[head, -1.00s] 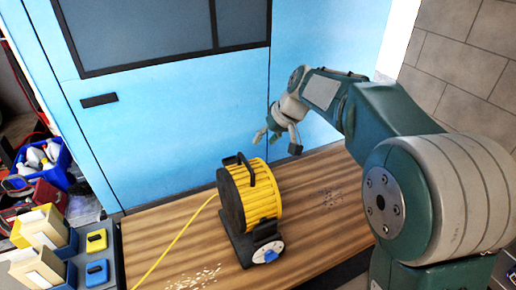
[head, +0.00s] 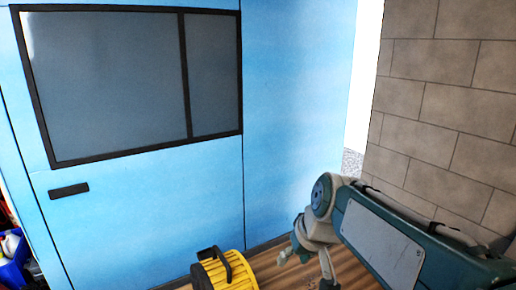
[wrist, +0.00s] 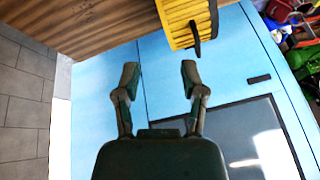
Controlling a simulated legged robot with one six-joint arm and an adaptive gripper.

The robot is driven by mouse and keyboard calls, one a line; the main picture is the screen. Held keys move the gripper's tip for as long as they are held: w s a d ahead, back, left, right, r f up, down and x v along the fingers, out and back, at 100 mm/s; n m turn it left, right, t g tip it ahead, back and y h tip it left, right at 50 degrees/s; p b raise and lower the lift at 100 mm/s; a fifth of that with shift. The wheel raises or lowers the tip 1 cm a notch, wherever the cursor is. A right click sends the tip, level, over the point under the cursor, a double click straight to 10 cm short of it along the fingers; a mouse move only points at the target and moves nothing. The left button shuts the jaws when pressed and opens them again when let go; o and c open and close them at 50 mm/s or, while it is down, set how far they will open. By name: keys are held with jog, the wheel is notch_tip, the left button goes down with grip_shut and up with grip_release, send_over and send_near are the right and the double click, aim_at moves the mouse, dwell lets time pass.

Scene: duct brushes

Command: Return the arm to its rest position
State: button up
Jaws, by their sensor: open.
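My gripper (head: 304,268) is at the lower right of the head view, on the end of my green arm. In the wrist view its two fingers (wrist: 160,78) are spread apart with nothing between them. A yellow drum with a black handle (head: 224,272) shows at the bottom edge of the head view, to the left of my gripper and apart from it. The same yellow drum (wrist: 180,20) is at the top of the wrist view, beyond the fingertips. Its lower part is cut off in the head view.
A blue wall (head: 140,215) with a dark window (head: 105,85) stands behind. A grey tiled wall (head: 440,90) is at the right. The wooden table (head: 272,262) shows only as a strip. A blue bin (head: 14,262) is at the lower left edge.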

jog(key=s+d+f+m+t+h, duration=0.1)
jog(key=s+d, duration=0.3)
jog(key=s, duration=0.4)
jog(key=s+d+f+m+h, duration=0.1)
jog(key=s+d+f, duration=0.2)
jog(key=s, duration=0.4)
jog(key=shift+s+d+f+m+t+h, duration=0.25)
jog(key=shift+s+d+m+t+h, duration=0.15)
jog(key=shift+d, duration=0.25)
jog(key=shift+w, duration=0.1)
dwell(1.4)
